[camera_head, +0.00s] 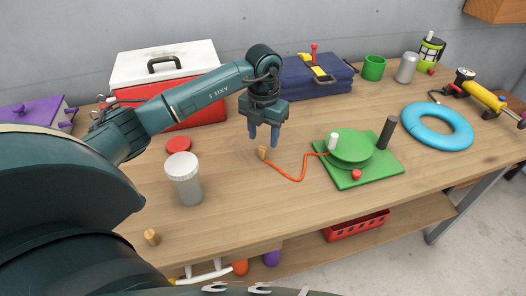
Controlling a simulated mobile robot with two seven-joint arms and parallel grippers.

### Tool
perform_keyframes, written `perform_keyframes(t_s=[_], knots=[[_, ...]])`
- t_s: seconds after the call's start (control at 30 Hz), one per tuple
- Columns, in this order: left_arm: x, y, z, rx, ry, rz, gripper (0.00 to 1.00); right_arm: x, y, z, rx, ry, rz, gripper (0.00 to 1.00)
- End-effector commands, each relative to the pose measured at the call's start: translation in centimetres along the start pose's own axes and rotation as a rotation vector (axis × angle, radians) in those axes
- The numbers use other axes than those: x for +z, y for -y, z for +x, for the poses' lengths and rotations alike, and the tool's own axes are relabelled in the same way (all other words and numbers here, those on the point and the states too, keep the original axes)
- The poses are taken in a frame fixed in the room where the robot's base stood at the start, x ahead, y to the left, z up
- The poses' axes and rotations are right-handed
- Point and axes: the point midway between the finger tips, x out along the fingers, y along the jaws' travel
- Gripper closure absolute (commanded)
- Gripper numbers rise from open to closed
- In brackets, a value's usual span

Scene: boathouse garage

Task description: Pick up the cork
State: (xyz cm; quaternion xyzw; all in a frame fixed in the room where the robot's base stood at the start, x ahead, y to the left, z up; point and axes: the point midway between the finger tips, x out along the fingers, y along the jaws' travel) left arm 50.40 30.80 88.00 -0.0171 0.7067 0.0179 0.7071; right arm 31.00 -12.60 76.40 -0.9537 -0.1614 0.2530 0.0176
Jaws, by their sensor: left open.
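A small tan, cork-like piece (263,153) stands on the workbench (320,206) at the end of an orange cord (293,178). The cord runs to a green round piece on a green board (374,178). Another small tan, cork-like piece (151,237) stands near the bench's front left edge; I cannot tell for sure which one is the cork. My left gripper (263,138) points down, open and empty, just above and behind the corded piece. Its fingers look apart from it. My right gripper is out of view.
A blue ring (437,126) lies right. The front middle of the bench is clear.

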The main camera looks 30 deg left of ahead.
Motion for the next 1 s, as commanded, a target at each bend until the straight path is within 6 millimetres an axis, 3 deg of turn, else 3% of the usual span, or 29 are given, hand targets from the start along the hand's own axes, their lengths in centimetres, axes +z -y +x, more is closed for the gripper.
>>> perform_keyframes(t_s=[0.3,0.6,1.0], knots=[[-0.7,0.3,4.3,-0.002,-0.002,0.001,0.54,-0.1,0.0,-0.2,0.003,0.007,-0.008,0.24],[-0.6,0.2,4.7,-0.001,0.0,0.001,0.54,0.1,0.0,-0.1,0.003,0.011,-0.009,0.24],[-0.6,0.2,4.7,-0.001,0.0,0.001,0.87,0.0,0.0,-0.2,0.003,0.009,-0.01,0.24]])
